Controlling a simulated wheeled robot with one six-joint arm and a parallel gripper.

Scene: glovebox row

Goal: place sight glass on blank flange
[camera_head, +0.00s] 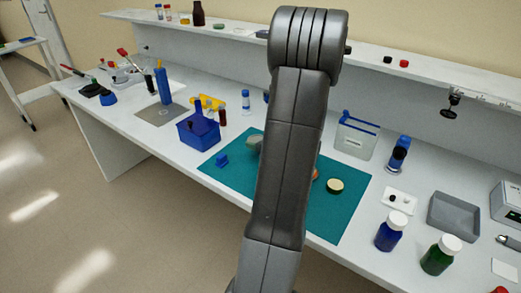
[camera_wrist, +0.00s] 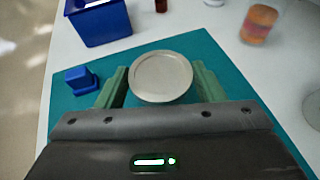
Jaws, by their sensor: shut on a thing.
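A round pale grey disc with a lighter rim, which I take for the sight glass (camera_wrist: 161,78), sits between the green fingers of my gripper (camera_wrist: 160,82) in the wrist view. The fingers are shut on its left and right sides, over the teal mat (camera_wrist: 68,118). How high it is held I cannot tell. In the head view my arm hides the gripper; a grey round edge of the disc (camera_head: 254,142) shows left of the arm. I cannot pick out the blank flange for certain; it may be hidden by my arm or under the disc.
On the mat are a small blue block (camera_head: 221,160) and a cream disc with a dark rim (camera_head: 335,185). A blue bin (camera_head: 198,131) stands at its left edge. Blue (camera_head: 391,231) and green (camera_head: 441,255) bottles and a grey tray (camera_head: 454,216) stand right.

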